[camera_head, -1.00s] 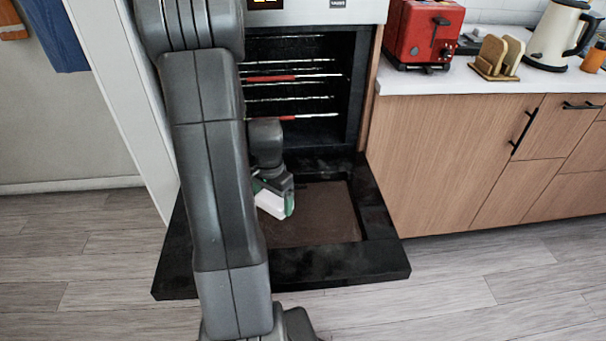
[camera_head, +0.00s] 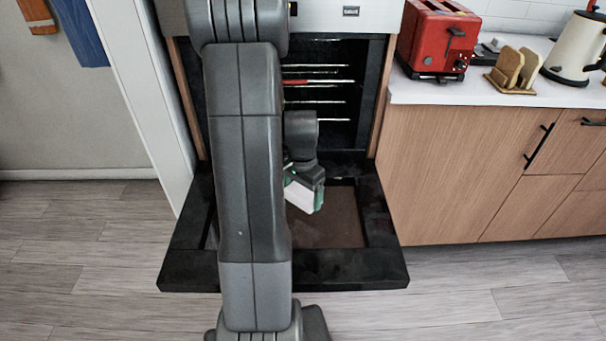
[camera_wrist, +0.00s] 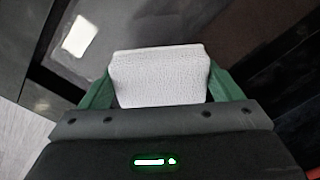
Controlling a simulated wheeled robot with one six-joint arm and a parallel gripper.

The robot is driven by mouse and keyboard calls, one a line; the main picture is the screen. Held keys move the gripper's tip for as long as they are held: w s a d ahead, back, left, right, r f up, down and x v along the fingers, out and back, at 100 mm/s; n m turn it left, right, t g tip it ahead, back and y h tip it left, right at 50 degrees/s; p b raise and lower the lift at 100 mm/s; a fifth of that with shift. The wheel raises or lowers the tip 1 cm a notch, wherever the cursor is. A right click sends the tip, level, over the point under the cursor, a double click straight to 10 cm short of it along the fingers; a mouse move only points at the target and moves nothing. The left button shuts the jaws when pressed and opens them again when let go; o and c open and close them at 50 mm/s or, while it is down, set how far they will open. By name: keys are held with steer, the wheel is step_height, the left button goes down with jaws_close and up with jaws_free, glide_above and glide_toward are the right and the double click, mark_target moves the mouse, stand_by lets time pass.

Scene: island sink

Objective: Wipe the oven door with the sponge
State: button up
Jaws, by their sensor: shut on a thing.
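The oven door (camera_head: 330,268) is folded down open in front of the oven, with a black frame and a brownish inner panel (camera_head: 338,225). My gripper (camera_head: 306,190) is over the door's inner panel, partly behind my arm. It is shut on a white sponge (camera_head: 300,196). In the wrist view the sponge (camera_wrist: 160,76) sits between two green fingers, with the dark door surface (camera_wrist: 215,30) beyond it. I cannot tell whether the sponge touches the panel.
The oven cavity (camera_head: 325,95) with several racks is behind the door. A red toaster (camera_head: 436,40), a wooden rack (camera_head: 514,70) and a cream kettle (camera_head: 578,48) stand on the counter (camera_head: 480,92) at right. A white panel edge (camera_head: 150,100) is at left. The floor in front is clear.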

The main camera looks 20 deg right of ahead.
steer(key=shift+r+p, duration=1.7)
steer(key=shift+r, duration=0.75)
